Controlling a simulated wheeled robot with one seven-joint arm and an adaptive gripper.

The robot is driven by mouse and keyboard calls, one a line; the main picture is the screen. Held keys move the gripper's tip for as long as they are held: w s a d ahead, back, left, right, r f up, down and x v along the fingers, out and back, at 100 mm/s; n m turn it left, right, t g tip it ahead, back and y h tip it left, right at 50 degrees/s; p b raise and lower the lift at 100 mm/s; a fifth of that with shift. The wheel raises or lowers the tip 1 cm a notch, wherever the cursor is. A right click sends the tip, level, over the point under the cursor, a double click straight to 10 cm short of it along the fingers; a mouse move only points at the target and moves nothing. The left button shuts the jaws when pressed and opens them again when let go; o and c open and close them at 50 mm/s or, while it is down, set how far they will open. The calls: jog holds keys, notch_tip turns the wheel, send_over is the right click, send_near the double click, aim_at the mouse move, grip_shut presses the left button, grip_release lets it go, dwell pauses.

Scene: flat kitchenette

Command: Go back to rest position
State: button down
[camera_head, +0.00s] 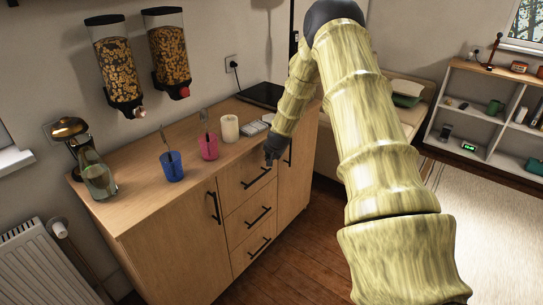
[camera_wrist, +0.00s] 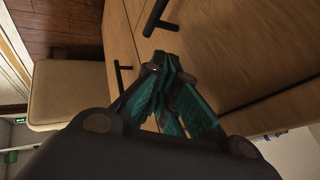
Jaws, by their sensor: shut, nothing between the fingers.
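My gripper (camera_head: 273,155) is at the end of my raised, bent arm, in front of the wooden cabinet (camera_head: 180,225), close to its upper drawer near the counter's front edge. In the wrist view my gripper (camera_wrist: 165,65) has its dark fingers with teal pads drawn together, with nothing between them. The tips appear near a black bar handle (camera_wrist: 157,18); I cannot tell whether they touch it. The drawers look closed.
On the counter stand a blue cup (camera_head: 172,167), a pink cup (camera_head: 208,147), a white candle-like cylinder (camera_head: 229,128) and a glass bottle (camera_head: 97,175). A bed (camera_head: 410,112) and a white shelf (camera_head: 465,115) stand to the right. The rug area (camera_head: 490,215) is clear.

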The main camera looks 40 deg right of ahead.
jog(key=p+v, duration=0.1)
jog(key=v, duration=0.3)
jog(key=shift+f+p, duration=0.1)
jog(key=shift+p, duration=0.3)
